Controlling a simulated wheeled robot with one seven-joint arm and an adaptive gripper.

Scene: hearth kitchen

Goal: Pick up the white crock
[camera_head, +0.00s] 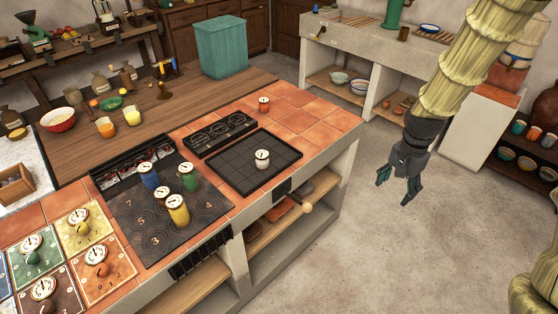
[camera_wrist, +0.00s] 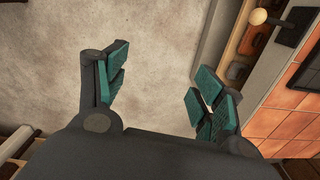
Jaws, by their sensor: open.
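The white crock (camera_head: 262,159) is a small pale pot with a round dial-like top. It stands upright on the black gridded tray (camera_head: 284,150) on the tiled counter in the head view. My gripper (camera_head: 395,196) hangs open and empty over the floor, to the right of the counter and clear of the crock. In the wrist view its teal fingers (camera_wrist: 160,88) are spread apart with only bare floor between them. The crock does not show in the wrist view.
Yellow (camera_head: 178,212), blue (camera_head: 149,177) and green (camera_head: 188,178) crocks stand on the dark numbered hob. An orange crock (camera_head: 264,104) stands behind the tray. A knob (camera_head: 307,208) sticks out from the counter front. The floor (camera_head: 340,250) around my gripper is clear.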

